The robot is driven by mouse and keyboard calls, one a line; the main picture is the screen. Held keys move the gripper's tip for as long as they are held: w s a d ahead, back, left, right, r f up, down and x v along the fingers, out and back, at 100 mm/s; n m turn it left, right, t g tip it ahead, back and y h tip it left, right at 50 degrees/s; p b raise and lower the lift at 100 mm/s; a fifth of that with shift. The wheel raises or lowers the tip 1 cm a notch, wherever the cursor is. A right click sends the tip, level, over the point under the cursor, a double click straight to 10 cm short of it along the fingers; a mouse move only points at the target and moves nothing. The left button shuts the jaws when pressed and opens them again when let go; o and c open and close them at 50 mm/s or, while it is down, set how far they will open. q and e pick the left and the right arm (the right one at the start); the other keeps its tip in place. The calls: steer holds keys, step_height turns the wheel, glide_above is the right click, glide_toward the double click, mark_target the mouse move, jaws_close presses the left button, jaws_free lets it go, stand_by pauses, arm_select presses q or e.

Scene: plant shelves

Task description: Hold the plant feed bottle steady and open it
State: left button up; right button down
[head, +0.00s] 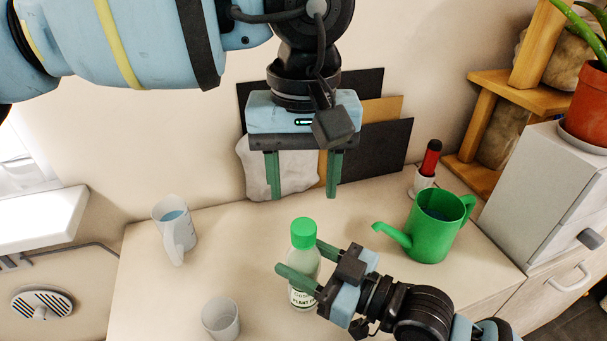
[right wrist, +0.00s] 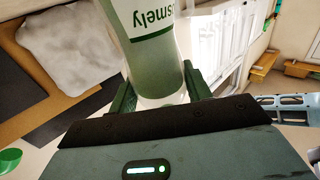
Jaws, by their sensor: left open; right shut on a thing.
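The plant feed bottle (head: 304,268) stands upright on the counter, pale with a label and a green cap (head: 303,233) on top. My right gripper (head: 298,262) is shut on the bottle's body below the cap. In the right wrist view the bottle (right wrist: 152,50) sits between the two green fingers (right wrist: 160,92), its lettering partly visible. My left gripper (head: 304,195) is open and empty, fingers pointing down, above and behind the cap and apart from it in the head view. The cap is on the bottle.
A measuring jug (head: 175,229) with blue liquid stands at left, and an empty clear cup (head: 221,318) at front left. A green watering can (head: 432,226) and a red-handled tool in a white holder (head: 424,182) stand at right. Dark panels (head: 385,148) lean on the wall behind.

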mark_target(303, 226)
arm_select(q)
steer(key=m, duration=1)
steer(key=shift+f, duration=4)
steer(key=shift+c, duration=0.2)
